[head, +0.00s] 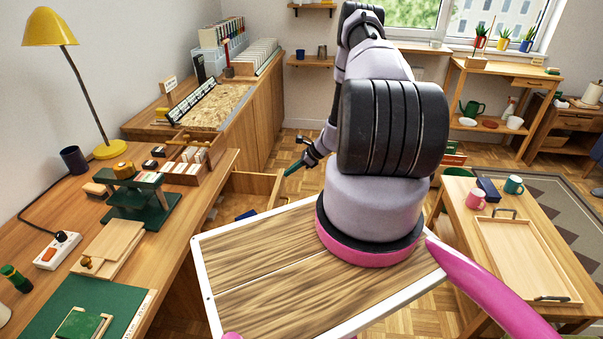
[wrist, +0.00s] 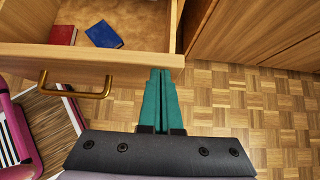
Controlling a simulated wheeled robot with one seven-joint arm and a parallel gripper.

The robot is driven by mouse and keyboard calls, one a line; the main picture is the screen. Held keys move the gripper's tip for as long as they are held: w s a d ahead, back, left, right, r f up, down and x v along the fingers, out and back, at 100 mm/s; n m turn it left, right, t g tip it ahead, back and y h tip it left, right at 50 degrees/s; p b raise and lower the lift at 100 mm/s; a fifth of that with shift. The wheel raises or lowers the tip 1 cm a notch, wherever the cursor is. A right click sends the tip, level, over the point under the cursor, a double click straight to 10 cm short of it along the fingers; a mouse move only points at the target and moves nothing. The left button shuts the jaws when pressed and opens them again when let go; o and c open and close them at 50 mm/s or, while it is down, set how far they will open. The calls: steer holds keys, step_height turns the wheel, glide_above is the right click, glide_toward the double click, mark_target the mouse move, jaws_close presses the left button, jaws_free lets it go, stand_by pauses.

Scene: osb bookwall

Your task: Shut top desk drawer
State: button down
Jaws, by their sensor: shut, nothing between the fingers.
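The top desk drawer (wrist: 120,55) is pulled open in the wrist view, with a brass handle (wrist: 75,90) on its front. A red book (wrist: 63,34) and a blue book (wrist: 104,34) lie inside it. The open drawer also shows in the head view (head: 253,183), under the right edge of the desk (head: 213,190), partly hidden by my own body. My gripper (wrist: 160,72) is shut and empty, its green fingertips at the right end of the drawer front, right of the handle. I cannot tell whether they touch it. In the head view my gripper (head: 293,168) is beside the drawer's far corner.
The desk holds a yellow lamp (head: 50,28), a green stand (head: 140,200) and a power strip (head: 57,250). A wooden cabinet (head: 262,110) stands beyond the drawer. A low table with a tray (head: 520,255) and mugs is at the right. Parquet floor (wrist: 240,115) is clear beside my gripper.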

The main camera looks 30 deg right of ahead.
mark_target(277, 196)
steer(key=w+a, duration=0.9)
steer(key=a, duration=0.5)
steer(key=shift+w+a, duration=0.2)
steer(key=shift+w, duration=0.15)
steer(key=s+d+f+v, duration=0.1)
steer(key=d+f+v, duration=0.1)
steer(key=v, duration=1.1)
steer(key=s+a+f+t+y, duration=0.1)
steer(key=s+f+y, duration=0.1)
steer(key=s+f, duration=0.1)
steer(key=s+a+f+t+y, duration=0.1)
steer(key=s+a+f+y, duration=0.1)
steer(key=s, duration=0.3)
steer(key=s+a+f+t+y, duration=0.1)
steer(key=s+a+f+y, duration=0.1)
steer(key=s+f+y, duration=0.1)
steer(key=shift+s+f+t, duration=0.35)
steer(key=shift+s+t, duration=0.05)
steer(key=shift+s+f+t+y, duration=0.15)
steer(key=shift+s+t+y, duration=0.15)
steer(key=shift+s+t, duration=0.25)
steer(key=x, duration=1.4)
